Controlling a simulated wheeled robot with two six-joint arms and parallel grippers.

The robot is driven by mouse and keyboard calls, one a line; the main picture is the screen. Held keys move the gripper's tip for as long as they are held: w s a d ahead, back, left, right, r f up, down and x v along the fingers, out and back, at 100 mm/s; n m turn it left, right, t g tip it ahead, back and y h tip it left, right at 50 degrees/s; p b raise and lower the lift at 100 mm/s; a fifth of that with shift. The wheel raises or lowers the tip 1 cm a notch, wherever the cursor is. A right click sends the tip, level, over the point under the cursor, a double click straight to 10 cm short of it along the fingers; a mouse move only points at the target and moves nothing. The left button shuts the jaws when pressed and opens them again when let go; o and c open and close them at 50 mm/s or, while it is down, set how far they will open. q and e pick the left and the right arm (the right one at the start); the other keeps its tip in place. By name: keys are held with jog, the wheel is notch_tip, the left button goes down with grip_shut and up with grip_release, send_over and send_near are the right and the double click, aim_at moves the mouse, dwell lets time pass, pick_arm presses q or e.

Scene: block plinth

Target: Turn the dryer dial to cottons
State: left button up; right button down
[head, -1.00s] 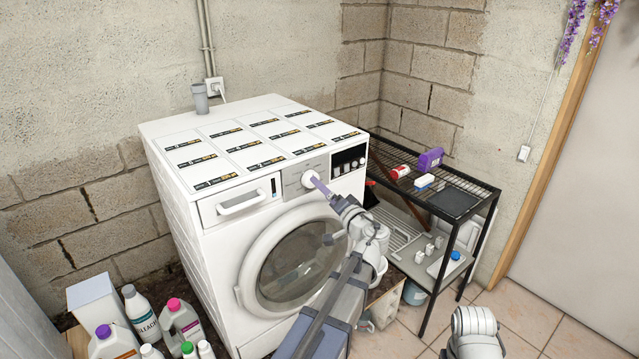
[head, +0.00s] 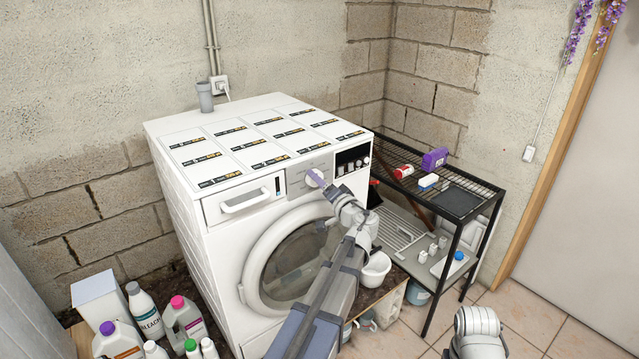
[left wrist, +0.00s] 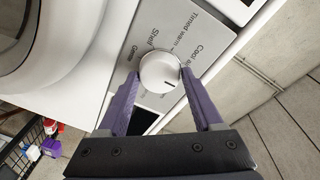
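The machine's white round dial (left wrist: 160,71) sits on the grey control panel (left wrist: 173,20) in the left wrist view. Its dark pointer mark faces lower right in that view. Printed words around it include "Timed warm" and "Shelf"; I cannot make out "cottons". My left gripper (left wrist: 160,76) has its purple fingertips on either side of the dial. I cannot tell whether they touch or press it. In the head view the left gripper (head: 315,179) is at the dial (head: 313,177) and partly covers it. My right gripper is out of view.
The white front-loading machine (head: 212,240) stands against the block wall. A black wire rack (head: 455,200) with a purple box (head: 434,159) is to its right. A white bowl (head: 376,269) is beside the machine.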

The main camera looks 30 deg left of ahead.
pick_arm(q)
jog(key=c, duration=0.9)
jog(key=shift+m, duration=0.3)
jog(key=shift+w+d+m+g+h+p, duration=0.15)
jog(key=shift+m+g+p, duration=0.35)
jog(key=shift+m, duration=1.4)
jog(key=shift+s+a+m+g+h+p, duration=0.15)
jog(key=shift+m+p, duration=0.5)
jog(key=shift+m, duration=1.25)
jog(key=shift+d, duration=0.1)
jog(key=o, duration=1.4)
jog(key=shift+w, duration=0.1)
jog(key=shift+r, duration=0.1)
